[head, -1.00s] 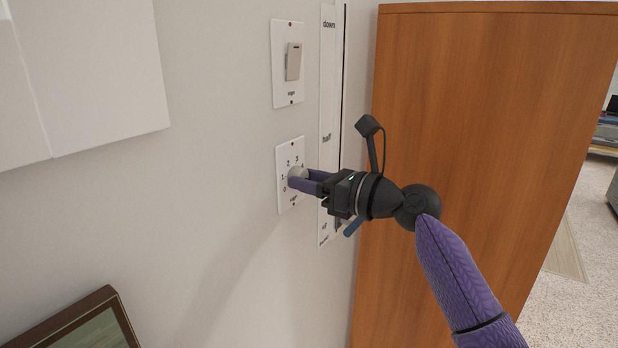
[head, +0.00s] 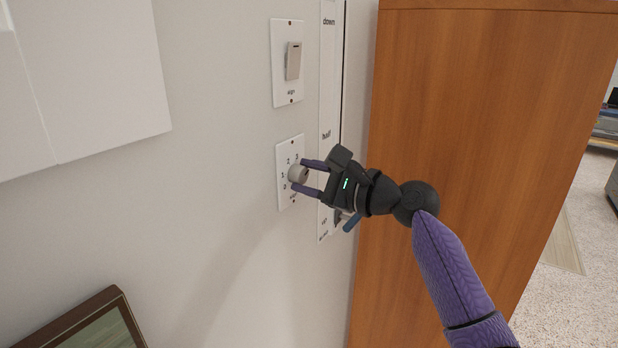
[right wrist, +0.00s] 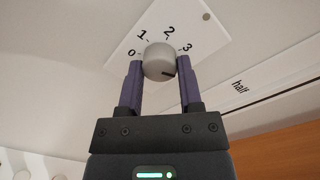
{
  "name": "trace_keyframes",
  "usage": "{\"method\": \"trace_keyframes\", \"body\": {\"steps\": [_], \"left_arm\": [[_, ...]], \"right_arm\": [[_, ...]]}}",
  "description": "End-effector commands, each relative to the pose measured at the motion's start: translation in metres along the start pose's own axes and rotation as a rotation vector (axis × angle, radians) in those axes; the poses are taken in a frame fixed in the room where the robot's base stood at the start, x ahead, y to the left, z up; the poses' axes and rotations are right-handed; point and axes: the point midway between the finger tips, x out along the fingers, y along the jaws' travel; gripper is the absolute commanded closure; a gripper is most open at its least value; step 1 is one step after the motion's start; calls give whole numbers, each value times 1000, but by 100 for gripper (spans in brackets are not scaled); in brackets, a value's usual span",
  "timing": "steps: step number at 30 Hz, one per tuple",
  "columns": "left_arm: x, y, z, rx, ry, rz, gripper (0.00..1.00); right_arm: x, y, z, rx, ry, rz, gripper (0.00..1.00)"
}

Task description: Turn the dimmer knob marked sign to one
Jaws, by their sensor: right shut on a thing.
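The dimmer knob (head: 297,174) is a round grey knob on a white wall plate (head: 284,150) with numbers around it. In the right wrist view the knob (right wrist: 158,60) shows 0, 1, 2 and 3 along its far side. A short dark mark sits low on the right of its face, not beside the 1. The small label under the knob is partly covered and I cannot read it. My right gripper (head: 307,178) is shut on the knob, one finger on each side. My left gripper is in neither view.
A white plate with a rocker switch (head: 293,61) is above, labelled "sign". A tall strip marked "down" and "half" (head: 328,100) runs just right of the plates, with a blue handle (head: 351,222) low on it. A wooden cabinet (head: 470,120) stands close on the right.

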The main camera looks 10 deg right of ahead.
Motion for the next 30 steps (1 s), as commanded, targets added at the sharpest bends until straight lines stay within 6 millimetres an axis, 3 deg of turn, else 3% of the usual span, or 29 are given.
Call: {"method": "trace_keyframes", "body": {"steps": [30], "left_arm": [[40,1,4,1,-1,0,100]], "right_arm": [[0,2,-1,-963,26,-2,100]]}}
